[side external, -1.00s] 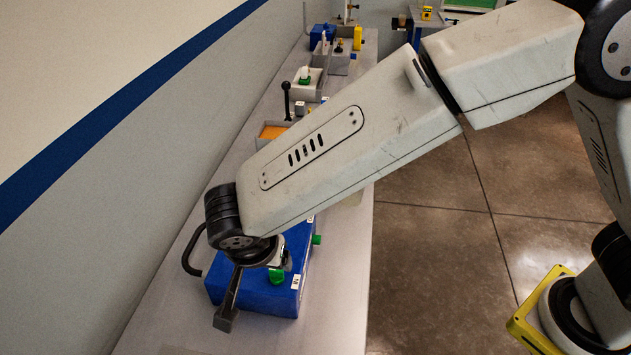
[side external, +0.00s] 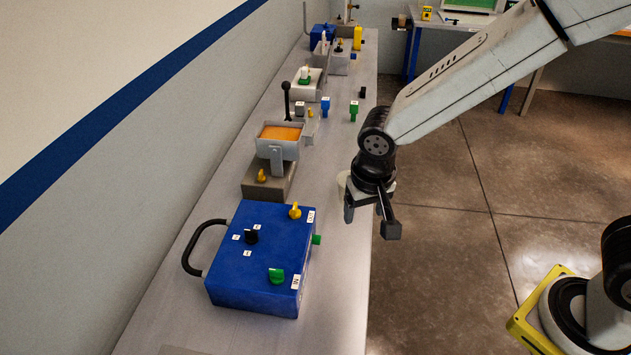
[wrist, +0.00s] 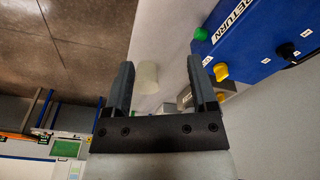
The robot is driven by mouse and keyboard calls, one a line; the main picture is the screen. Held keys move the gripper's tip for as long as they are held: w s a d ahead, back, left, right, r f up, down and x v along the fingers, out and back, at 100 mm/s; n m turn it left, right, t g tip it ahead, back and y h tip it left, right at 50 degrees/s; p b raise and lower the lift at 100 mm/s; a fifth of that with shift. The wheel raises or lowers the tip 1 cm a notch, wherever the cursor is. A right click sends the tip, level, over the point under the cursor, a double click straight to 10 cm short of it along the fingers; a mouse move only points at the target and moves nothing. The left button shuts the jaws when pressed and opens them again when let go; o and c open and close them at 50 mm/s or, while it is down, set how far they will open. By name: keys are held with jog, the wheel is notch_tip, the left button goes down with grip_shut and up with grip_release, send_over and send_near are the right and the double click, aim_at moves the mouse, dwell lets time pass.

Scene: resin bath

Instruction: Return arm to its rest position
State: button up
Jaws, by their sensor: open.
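My gripper (side external: 370,222) hangs at the right edge of the long grey bench (side external: 325,260), its fingers apart with nothing between them. In the wrist view my gripper (wrist: 160,80) also shows two spread, empty fingers. It is to the right of and above the blue control box (side external: 240,270), clear of it. The box has a green knob (side external: 276,276), a yellow knob (side external: 295,211), a black knob (side external: 251,237) and a black side handle. In the wrist view the blue box (wrist: 250,35) is at the upper right. A pale translucent cup (wrist: 146,76) shows beyond the fingers.
Behind the box stands a grey unit with an orange-filled resin bath (side external: 281,133). Farther back are small green and blue pieces, a white tray (side external: 307,84) and a black-knobbed lever (side external: 286,100). Open floor (side external: 440,250) lies right of the bench. A yellow-edged base plate (side external: 535,320) is at lower right.

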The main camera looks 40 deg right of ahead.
jog(key=s+d+n, duration=0.2)
jog(key=s+d, duration=0.1)
jog(key=d, duration=0.3)
jog(key=s+d+n+t+y, duration=0.1)
jog(key=s+d, duration=0.3)
jog(key=d, duration=0.2)
jog(key=shift+f+n, duration=0.4)
jog(key=shift+a, duration=0.1)
